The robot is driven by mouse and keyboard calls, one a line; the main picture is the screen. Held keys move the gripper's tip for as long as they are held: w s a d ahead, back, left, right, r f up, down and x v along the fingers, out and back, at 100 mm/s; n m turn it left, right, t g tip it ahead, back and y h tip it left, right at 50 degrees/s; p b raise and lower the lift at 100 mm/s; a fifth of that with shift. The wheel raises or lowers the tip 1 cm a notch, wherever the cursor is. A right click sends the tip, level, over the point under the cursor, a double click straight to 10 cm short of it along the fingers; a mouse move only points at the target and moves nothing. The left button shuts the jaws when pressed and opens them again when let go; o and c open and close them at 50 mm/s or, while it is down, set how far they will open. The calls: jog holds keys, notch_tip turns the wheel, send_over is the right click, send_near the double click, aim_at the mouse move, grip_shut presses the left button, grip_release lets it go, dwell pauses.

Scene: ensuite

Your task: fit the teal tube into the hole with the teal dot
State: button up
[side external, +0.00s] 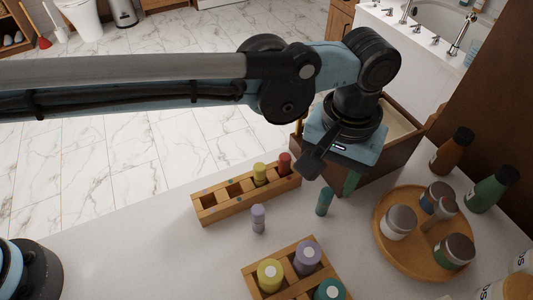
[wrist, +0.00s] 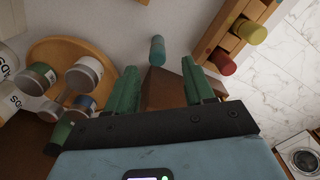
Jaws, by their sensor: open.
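The teal tube (side external: 325,201) stands upright on the pale counter, apart from the rack. It also shows in the wrist view (wrist: 157,50), beyond and between my fingertips. The wooden rack (side external: 207,215) lies to its left in the side view, with a yellow tube (side external: 260,174) and a red tube (side external: 284,163) in its right-hand holes. The holes toward its left end look empty; the small dots are too small to tell apart by colour. My gripper (wrist: 160,80) is open and empty, with green fingers; in the side view it hangs above and behind the teal tube.
A lavender tube (side external: 258,218) stands between rack and front holder. The wooden holder (side external: 250,279) carries several wide cylinders. A round wooden tray (side external: 381,222) with jars stands at right, bottles (side external: 487,189) behind it. A brown box (side external: 391,178) stands close by my gripper.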

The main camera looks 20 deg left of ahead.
aim_at(328, 192)
jog(key=shift+s+d+f, duration=0.15)
jog(key=shift+f, duration=2.45)
grip_shut()
jog(key=shift+r, duration=0.15)
